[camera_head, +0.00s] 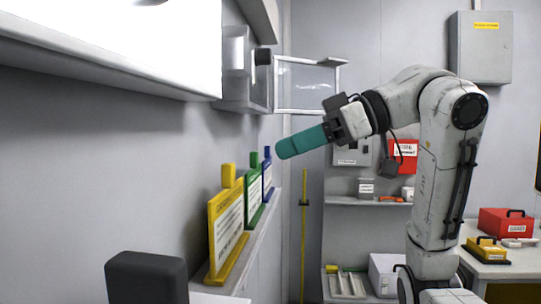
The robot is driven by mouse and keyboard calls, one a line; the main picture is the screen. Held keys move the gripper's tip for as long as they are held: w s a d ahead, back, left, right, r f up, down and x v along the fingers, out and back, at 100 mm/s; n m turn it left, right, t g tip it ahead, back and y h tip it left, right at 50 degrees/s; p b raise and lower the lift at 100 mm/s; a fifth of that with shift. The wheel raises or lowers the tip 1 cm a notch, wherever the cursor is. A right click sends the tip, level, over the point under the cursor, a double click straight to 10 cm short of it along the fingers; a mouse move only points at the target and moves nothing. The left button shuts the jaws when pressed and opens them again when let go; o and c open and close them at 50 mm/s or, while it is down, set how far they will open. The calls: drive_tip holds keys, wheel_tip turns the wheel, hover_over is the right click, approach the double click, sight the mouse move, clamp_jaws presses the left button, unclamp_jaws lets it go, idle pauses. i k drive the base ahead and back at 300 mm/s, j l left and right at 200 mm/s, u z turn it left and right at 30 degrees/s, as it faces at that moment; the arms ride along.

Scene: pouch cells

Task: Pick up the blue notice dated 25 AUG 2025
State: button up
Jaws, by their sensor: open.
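The blue notice (268,177) stands upright on a narrow ledge along the left wall, farthest back in a row of three framed notices. It has a blue frame, a white face and a blue tab on top. Its date is too small to read. My gripper (288,147), with teal fingers, points left above and to the right of the blue notice in the picture. It is open, seen side-on with the fingers overlapping, and nothing shows between them. I cannot tell whether it is nearer or farther than the notice.
A green notice (254,196) and a larger yellow notice (228,225) stand nearer on the ledge (238,262). A clear-panelled door (305,84) hangs open behind and above my gripper. A yellow pole (303,235) stands right of the ledge. Shelves and a bench are at right.

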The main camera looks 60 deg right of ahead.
sight(268, 190)
drive_tip(key=i+l+z, duration=0.1)
drive_tip(key=l+z, duration=0.2)
drive_tip(key=i+l+z, duration=0.25)
drive_tip(key=l, duration=0.15)
drive_tip(key=i+l+z, duration=0.1)
drive_tip(key=l+z, duration=0.2)
